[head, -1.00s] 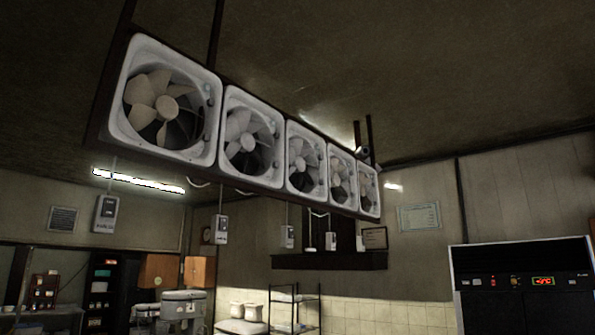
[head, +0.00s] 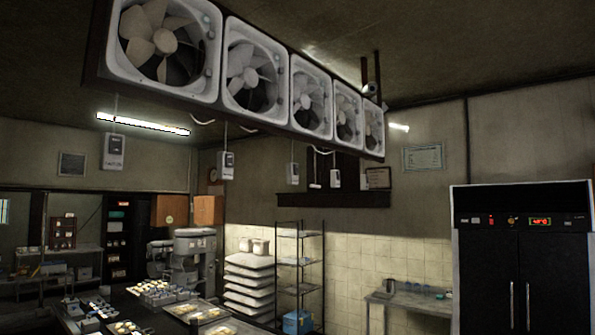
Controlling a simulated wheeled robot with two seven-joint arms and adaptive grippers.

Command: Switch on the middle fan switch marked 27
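Several white box fans hang in a row in a dark frame under the ceiling; the middle fan (head: 311,98) is in the centre of the row. Small switch boxes hang on cords below the row. The nearest-left switch box (head: 114,150) is the largest, and another switch box (head: 225,165) hangs right of it. A smaller switch box (head: 293,173) hangs about under the middle fan. A further switch box (head: 335,178) is to its right. The number markings are too small to read, so I cannot tell which is 27. Neither gripper is in view.
A dark counter (head: 130,300) with trays of food is at the lower left. A wire rack (head: 299,263) and stacked white sacks (head: 250,276) stand behind it. A small table (head: 405,300) stands by the wall. A black cabinet with a lit display (head: 521,255) is at right.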

